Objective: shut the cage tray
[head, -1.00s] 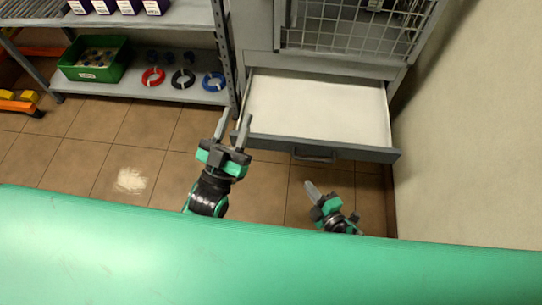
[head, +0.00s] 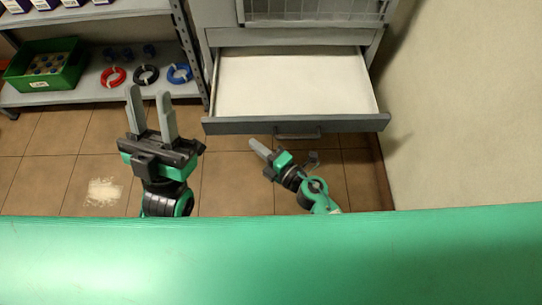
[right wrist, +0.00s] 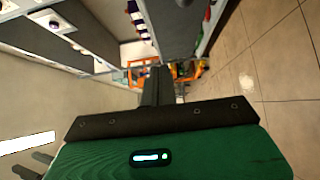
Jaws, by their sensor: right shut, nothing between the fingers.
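The cage tray (head: 290,82) is a pale, empty drawer below the wire cage. It stands pulled out, with a dark grey front (head: 365,123) and a bar handle (head: 298,132) at the middle of that front. My left gripper (head: 152,112) is open and empty, left of the tray front and apart from it. My right gripper (head: 256,146) is shut with nothing in it, just below and left of the handle in the head view. I cannot tell whether it touches the front. In the right wrist view its dark fingers (right wrist: 157,88) show together.
The wire cage (head: 310,10) is above the tray. A grey shelf (head: 100,92) on the left holds a green bin (head: 45,68) and red, black and blue cable coils. A plain wall (head: 465,110) closes the right side. Tiled floor lies below.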

